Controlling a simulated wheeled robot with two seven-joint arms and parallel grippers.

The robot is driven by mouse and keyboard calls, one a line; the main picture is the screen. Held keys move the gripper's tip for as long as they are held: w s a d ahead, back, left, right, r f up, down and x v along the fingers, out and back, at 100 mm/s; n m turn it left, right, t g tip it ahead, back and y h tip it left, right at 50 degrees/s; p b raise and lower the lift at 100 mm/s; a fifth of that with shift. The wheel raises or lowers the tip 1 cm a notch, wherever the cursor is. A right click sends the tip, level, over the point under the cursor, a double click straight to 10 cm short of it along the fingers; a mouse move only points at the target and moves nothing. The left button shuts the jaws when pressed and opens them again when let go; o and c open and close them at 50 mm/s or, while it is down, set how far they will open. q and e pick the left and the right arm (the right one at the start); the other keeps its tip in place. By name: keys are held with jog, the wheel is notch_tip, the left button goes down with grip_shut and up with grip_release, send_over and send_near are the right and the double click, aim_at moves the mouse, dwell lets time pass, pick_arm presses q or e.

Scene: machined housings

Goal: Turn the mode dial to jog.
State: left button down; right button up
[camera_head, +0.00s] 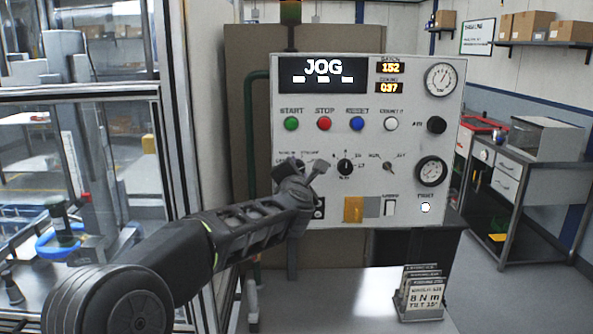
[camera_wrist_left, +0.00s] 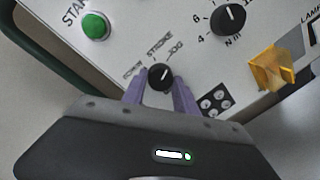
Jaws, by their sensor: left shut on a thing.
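The mode dial (camera_wrist_left: 160,76) is a small black knob on the pale control panel (camera_head: 345,210), with labels around it; STROKE and JOG can be read, the left label is blurred. Its pointer is too small to read surely. The panel's display (camera_head: 323,75) reads JOG. My left gripper (camera_wrist_left: 159,88) is shut on the dial, one purple finger on each side of it. In the head view my left gripper (camera_head: 303,172) is at the panel's lower left and hides the dial. My right gripper is in neither view.
Close to the dial are the green START button (camera_head: 291,124), a black numbered knob (camera_head: 345,167) and a yellow part (camera_head: 353,209). A sign stand (camera_head: 422,293) is on the surface below right. A glazed metal frame (camera_head: 80,96) stands at left.

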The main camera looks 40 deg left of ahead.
pick_arm(q)
jog(key=c, duration=1)
grip_release()
jog(key=shift+o, duration=0.2)
jog(key=shift+s+d, duration=0.1)
jog(key=b+v, duration=0.2)
jog(key=v, duration=0.5)
jog(key=shift+s+d, duration=0.2)
